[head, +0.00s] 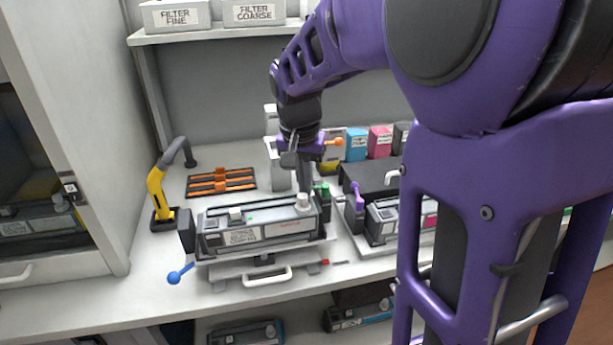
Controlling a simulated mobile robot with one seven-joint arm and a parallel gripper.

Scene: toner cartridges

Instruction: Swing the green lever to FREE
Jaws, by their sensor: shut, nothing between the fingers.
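The green lever (322,188) shows as a small green piece at the right end of the left cartridge station, against a dark block. My gripper (304,188) points down just left of it, with its fingers shut and empty. I cannot tell if the fingers touch the lever. A grey toner cartridge (262,229) with a white label lies in this station, below and left of the gripper. The FREE marking cannot be read here, and the lever's exact setting is too small to tell.
A blue ball-ended lever (174,277) sticks out front left. A yellow handle (157,190) stands at left. A purple lever (357,195) and a second station (385,240) are close on the right. Colored boxes (380,142) stand behind. My arm hides much of the right side.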

